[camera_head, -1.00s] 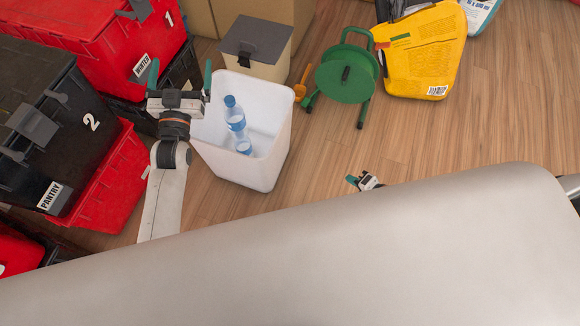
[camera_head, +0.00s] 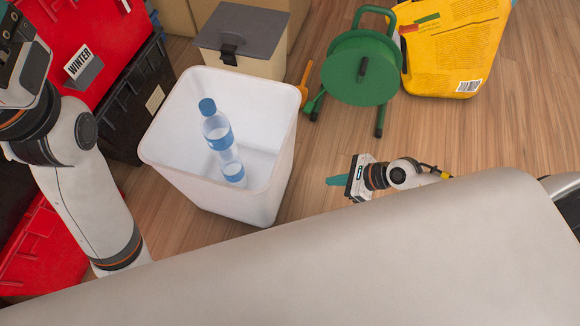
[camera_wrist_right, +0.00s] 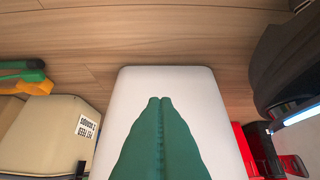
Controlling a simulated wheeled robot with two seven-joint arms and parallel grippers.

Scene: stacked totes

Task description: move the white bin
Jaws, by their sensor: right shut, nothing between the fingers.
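The white bin (camera_head: 178,177) stands upright on the wooden floor, open at the top. A clear water bottle (camera_head: 217,137) with a blue cap and label leans inside; I cannot tell whether a second bottle lies below it. My right gripper (camera_head: 337,181) is to the right of the bin, apart from it, shut and empty. In the right wrist view its green fingers (camera_wrist_right: 161,99) are pressed together in front of the bin's white wall (camera_wrist_right: 132,88). My left gripper (camera_head: 8,22) is at the top left, cut off by the picture edge, away from the bin.
A beige bin with a grey lid (camera_head: 240,32) stands right behind the white bin. A green reel (camera_head: 350,80) and a yellow bag (camera_head: 455,45) are at the back right. Red and black totes (camera_head: 125,110) are stacked at left. Floor is clear at right.

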